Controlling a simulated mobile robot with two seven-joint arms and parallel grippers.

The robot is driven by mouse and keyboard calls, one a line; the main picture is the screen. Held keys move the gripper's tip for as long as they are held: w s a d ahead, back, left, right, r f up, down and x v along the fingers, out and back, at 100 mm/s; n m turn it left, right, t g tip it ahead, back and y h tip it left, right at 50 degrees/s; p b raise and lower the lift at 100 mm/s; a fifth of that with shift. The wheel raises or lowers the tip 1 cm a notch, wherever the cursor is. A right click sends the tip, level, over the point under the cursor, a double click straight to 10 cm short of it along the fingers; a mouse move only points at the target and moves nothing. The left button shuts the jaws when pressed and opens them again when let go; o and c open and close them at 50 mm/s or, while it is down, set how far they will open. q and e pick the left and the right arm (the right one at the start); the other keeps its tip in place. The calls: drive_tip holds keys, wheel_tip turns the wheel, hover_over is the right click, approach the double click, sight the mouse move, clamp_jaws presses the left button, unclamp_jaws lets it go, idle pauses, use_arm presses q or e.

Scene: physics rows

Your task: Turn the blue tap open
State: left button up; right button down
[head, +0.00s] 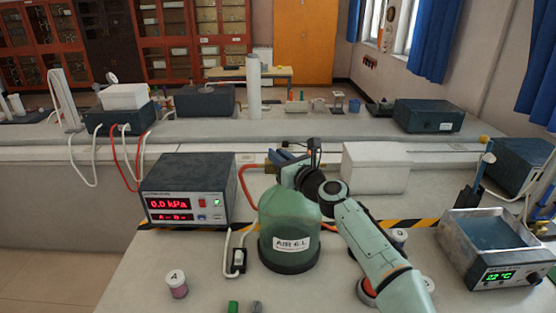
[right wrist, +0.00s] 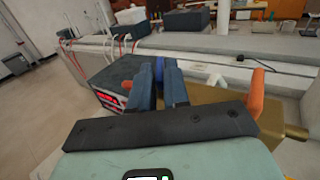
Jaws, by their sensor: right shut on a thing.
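The blue tap (right wrist: 160,68) shows in the right wrist view as a narrow strip of blue between the two slate-blue fingers. My right gripper (right wrist: 159,80) is shut on it, and the fingers hide most of the handle. In the head view my right gripper (head: 287,160) is above the green jar (head: 290,218), which is labelled for air. There I cannot tell the tap from the fingers. A brass body (right wrist: 207,102) lies beside the fingers in the wrist view, with an orange lever (right wrist: 257,94) upright on its right. My left gripper is not in view.
A pressure box (head: 187,188) reading 0.0 kPa stands left of the jar. A white block (head: 375,168) is behind my right arm. A water bath (head: 490,246) stands at the right. A small pot marked A (head: 176,284) is at the front left.

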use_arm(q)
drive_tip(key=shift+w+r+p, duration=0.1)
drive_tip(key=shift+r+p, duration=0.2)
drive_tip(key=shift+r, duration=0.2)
use_arm(e)
drive_tip(key=shift+w+d+n+g+y, duration=0.15)
drive_tip(key=shift+n+g+y, duration=0.15)
drive_tip(key=shift+n+y, duration=0.15)
drive_tip(key=c, duration=1.2)
unclamp_jaws()
drive_tip(key=shift+s+d+f+b, duration=0.1)
drive_tip(key=shift+s+d+b, duration=0.25)
drive_tip(key=shift+s+b, duration=0.15)
use_arm(q)
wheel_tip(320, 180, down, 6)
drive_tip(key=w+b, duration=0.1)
drive_tip(key=b, duration=0.5)
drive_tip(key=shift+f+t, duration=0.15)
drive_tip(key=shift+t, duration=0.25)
use_arm(e)
drive_tip(key=v, duration=1.2)
drive_tip(key=shift+d, duration=0.1)
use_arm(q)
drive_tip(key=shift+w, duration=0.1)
